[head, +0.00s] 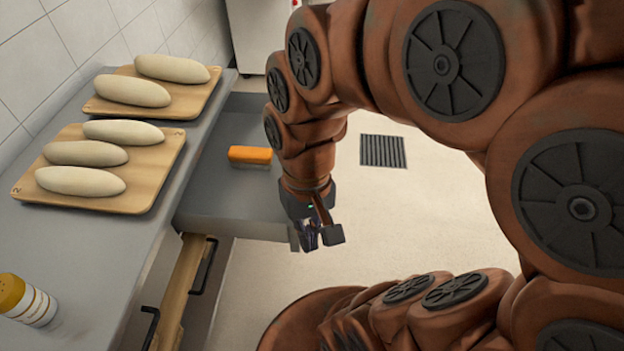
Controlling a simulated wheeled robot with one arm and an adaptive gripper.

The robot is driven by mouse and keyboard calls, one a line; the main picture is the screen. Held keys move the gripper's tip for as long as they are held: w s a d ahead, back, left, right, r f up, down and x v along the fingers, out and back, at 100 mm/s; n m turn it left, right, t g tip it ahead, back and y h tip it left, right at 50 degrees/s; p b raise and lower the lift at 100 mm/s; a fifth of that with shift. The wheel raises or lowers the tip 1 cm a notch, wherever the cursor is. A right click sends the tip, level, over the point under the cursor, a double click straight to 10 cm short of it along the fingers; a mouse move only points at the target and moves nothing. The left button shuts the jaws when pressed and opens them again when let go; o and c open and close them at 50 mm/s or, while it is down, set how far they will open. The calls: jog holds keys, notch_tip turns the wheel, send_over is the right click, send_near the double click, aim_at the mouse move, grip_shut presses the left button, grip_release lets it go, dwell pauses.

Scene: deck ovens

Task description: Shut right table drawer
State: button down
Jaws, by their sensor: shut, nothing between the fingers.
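A grey table drawer (225,202) is pulled far out from the worktop at the left, over the floor. It is the farther of the drawers in view, and its inside shows from above. An orange block-like item (250,155) with a pale lower side lies in it. My gripper (320,240) is shut and empty, pointing down at the drawer's outer near corner. I cannot tell whether it touches the drawer front. My arm hides much of the drawer's outer side and any handle there.
The grey worktop (95,240) holds two wooden boards (150,195) (190,112) with several pale dough loaves. A yellow-capped shaker (25,300) stands nearer. Nearer wooden fronts with dark handles (203,267) lie below. Open floor with a drain grate (383,151) is to the right.

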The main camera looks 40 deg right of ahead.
jog(key=w+d+f+m+t+y+b, duration=0.3)
jog(key=w+d+f+m+y+b, duration=0.35)
jog(key=w+m, duration=0.55)
jog(key=w+d+f+m+t+b, duration=0.1)
jog(key=d+f+m+t+b, duration=0.1)
jog(key=d+f+m, duration=0.3)
jog(key=w+d+f+m+t+b, duration=0.1)
jog(key=d+m, duration=0.2)
jog(key=d, duration=0.5)
jog(key=d+f+m+t+b, duration=0.2)
jog(key=d+f+m, duration=0.15)
jog(key=d, duration=0.25)
jog(key=w+a+r+x, duration=0.1)
jog(key=r+x, duration=0.1)
jog(key=x, duration=1)
jog(key=shift+w+h, duration=0.35)
jog(key=shift+w, duration=0.1)
jog(key=shift+a, duration=0.15)
